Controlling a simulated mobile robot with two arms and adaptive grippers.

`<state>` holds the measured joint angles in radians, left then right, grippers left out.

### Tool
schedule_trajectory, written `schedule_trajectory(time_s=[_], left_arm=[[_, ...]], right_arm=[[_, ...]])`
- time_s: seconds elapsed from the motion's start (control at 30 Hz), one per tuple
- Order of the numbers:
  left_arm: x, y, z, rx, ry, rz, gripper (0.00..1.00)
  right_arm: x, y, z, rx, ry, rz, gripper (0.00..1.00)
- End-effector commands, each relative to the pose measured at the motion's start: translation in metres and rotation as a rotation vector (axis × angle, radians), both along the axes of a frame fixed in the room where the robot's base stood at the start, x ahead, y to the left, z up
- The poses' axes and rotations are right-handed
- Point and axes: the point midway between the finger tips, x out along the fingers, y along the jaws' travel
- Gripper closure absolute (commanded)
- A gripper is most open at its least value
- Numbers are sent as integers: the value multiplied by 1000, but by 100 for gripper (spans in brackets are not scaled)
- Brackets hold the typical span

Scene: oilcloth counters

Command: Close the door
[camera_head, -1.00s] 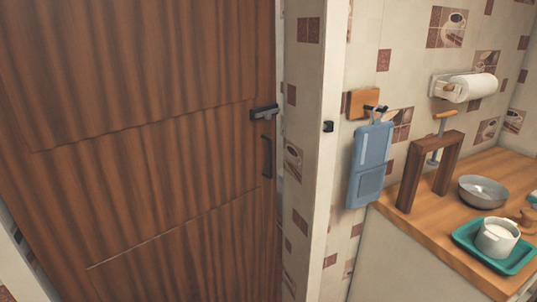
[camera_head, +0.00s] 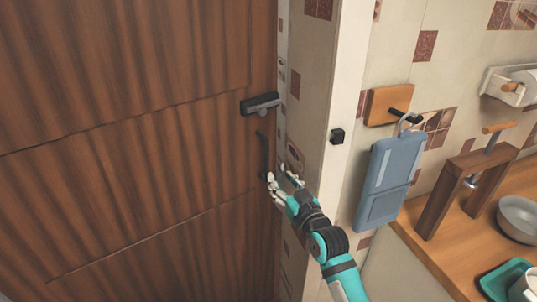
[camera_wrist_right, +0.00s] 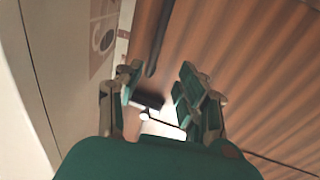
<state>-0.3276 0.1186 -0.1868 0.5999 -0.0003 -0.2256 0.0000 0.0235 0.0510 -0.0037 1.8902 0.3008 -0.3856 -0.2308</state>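The brown wooden door (camera_head: 140,150) fills the left of the head view. Its right edge stands apart from the white frame post (camera_head: 340,110), with tiled wall showing between them. A dark latch (camera_head: 260,104) sits on the door near that edge, above a black vertical handle (camera_head: 263,155). My right gripper (camera_head: 281,180) is open beside the handle's lower end, at the door's edge. In the right wrist view its green fingers (camera_wrist_right: 160,95) are spread, with a dark bar, apparently the handle (camera_wrist_right: 157,45), beyond them. Contact cannot be told. My left gripper is not in view.
To the right, a blue cutting board (camera_head: 389,180) hangs on the tiled wall. A wooden counter (camera_head: 442,245) holds a wooden stand (camera_head: 448,200), a grey bowl (camera_head: 518,217) and a teal tray (camera_head: 497,284).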

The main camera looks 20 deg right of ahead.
Motion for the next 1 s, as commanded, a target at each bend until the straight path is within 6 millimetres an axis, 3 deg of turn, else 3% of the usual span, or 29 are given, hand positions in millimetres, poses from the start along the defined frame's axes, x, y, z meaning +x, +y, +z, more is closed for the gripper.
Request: schedule_trajectory(time_s=[0.07, 0.23, 0.33, 0.47, 0.6, 0.77, 1.0], left_arm=[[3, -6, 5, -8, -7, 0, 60], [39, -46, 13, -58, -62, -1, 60], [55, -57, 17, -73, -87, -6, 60], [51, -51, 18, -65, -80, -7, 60], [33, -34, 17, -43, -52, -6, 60], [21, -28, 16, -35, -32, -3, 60], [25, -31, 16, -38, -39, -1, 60]], right_arm=[[20, 2, 3, 1, -1, -1, 62], [55, 6, 3, 0, -2, -1, 62], [75, 8, 4, 0, -3, -1, 62], [95, 10, 8, -1, -12, -2, 62], [108, 12, 10, 0, -18, -3, 62], [113, 12, 11, -1, -21, -3, 62], [113, 12, 11, -1, -21, -3, 64]])
